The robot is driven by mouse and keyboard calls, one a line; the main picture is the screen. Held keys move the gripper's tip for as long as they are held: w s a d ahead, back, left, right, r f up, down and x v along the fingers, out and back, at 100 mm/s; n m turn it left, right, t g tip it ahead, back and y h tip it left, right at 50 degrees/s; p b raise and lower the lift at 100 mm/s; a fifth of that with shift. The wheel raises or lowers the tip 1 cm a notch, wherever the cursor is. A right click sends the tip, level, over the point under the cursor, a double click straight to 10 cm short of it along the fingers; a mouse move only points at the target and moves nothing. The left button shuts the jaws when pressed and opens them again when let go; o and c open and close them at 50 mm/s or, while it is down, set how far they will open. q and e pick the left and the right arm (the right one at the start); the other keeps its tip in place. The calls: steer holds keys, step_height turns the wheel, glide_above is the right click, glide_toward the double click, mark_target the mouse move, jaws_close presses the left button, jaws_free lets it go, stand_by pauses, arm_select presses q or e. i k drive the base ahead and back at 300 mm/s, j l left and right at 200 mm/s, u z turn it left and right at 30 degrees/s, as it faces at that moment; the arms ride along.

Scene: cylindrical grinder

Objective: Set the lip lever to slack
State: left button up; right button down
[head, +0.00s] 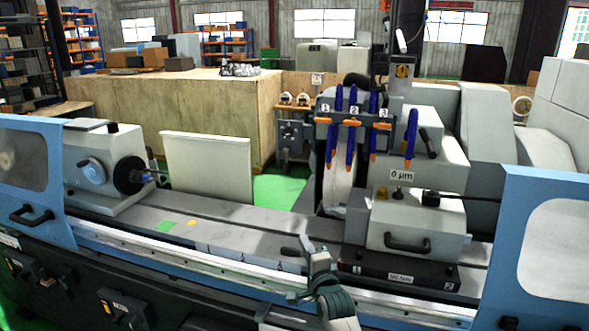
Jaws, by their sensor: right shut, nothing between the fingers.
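No part in the head view is readably marked as the lip lever, so I cannot tell which one it is. My left gripper is out of view.
A grey housing with a black handle (416,228) stands on the bed at right, below a "0 µm" sign (404,174). A headstock with a black chuck (128,175) is at left. Blue doors (545,245) flank the opening. The bed's middle is mostly clear.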

mark_target(286, 168)
steer(key=i, duration=1.25)
